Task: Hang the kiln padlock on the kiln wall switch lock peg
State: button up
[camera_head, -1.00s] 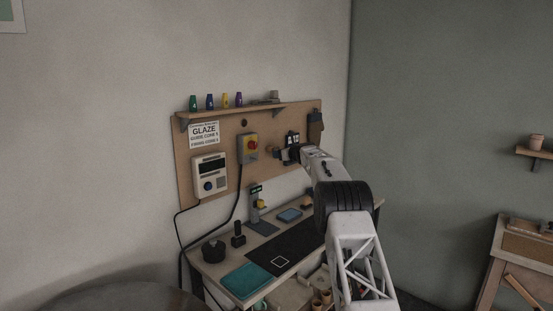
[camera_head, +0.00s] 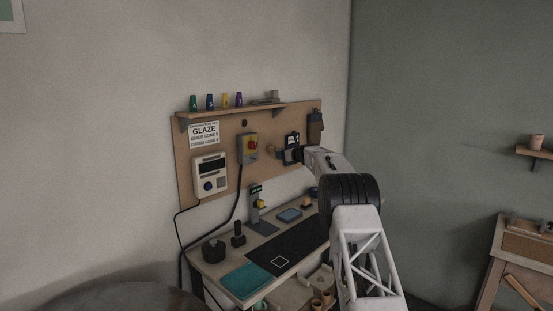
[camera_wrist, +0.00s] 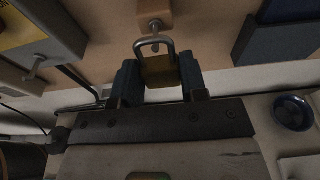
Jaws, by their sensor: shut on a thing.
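The brass padlock (camera_wrist: 160,71) with its steel shackle (camera_wrist: 153,46) shows in the wrist view. My gripper (camera_wrist: 160,84) is shut on the padlock body, shackle towards the board. A small metal peg on a wooden block (camera_wrist: 154,10) lies just beyond the shackle; I cannot tell whether they touch. The kiln wall switch (camera_head: 248,148) is a yellow-and-grey box with a red knob, left of my gripper (camera_head: 287,156) in the head view. In the wrist view the switch (camera_wrist: 35,38) is at upper left, with its metal lock peg (camera_wrist: 37,68) empty. The padlock is hard to make out in the head view.
A grey controller (camera_head: 210,177) hangs left of the switch, with black cables below. A shelf (camera_head: 250,108) with small bottles runs above. The bench below holds a small stand (camera_head: 255,207), a black mat (camera_head: 287,246) and a teal cloth (camera_head: 246,280). A blue dish (camera_wrist: 293,112) is at right.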

jog(key=shift+s+d, duration=0.25)
dwell(0.5)
jog(key=shift+v, duration=0.95)
jog(key=shift+f, duration=0.2)
jog(key=o, duration=0.4)
jog(key=c, duration=0.3)
jog(key=shift+s, duration=0.1)
